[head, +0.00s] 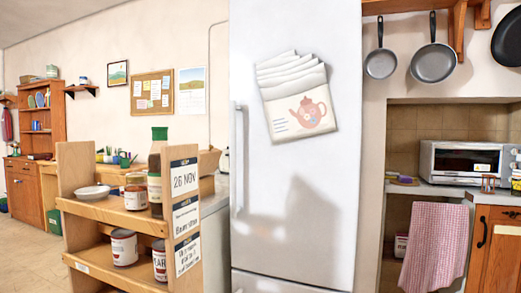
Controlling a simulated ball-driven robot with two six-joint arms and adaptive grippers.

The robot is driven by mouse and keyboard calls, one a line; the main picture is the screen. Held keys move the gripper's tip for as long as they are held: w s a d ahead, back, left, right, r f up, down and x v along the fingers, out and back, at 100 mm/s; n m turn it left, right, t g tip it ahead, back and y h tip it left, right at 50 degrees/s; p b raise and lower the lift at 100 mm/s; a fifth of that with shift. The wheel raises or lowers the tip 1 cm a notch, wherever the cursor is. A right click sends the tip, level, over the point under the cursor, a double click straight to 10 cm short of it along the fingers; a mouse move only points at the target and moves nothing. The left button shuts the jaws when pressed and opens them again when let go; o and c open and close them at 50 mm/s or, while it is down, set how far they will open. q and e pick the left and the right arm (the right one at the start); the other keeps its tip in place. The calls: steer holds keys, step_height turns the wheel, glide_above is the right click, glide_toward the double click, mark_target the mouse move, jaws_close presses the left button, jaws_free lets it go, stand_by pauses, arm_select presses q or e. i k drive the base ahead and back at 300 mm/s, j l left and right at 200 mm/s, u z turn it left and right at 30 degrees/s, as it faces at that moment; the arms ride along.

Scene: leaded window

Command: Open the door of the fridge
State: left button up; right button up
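The white fridge (295,200) stands tall in the middle of the head view, facing me, and its door is shut. A long vertical handle (238,158) runs along the left edge of the upper door. A seam near the bottom separates a lower panel (290,284). A card with a red teapot picture (298,102) and several papers behind it hang on the door. A soft shadow falls on the door's lower half. Neither of my grippers shows in this view.
A wooden shelf cart (135,215) with jars, cans, a bottle and a plate stands close to the fridge's left. On the right are a counter with a toaster oven (462,161), a checked pink towel (433,243) and hanging pans (433,62). Open floor (30,243) lies at far left.

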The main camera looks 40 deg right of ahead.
mark_target(294, 205)
steer(key=j+z, duration=0.2)
steer(key=z, duration=1.2)
steer(key=k+l, duration=0.05)
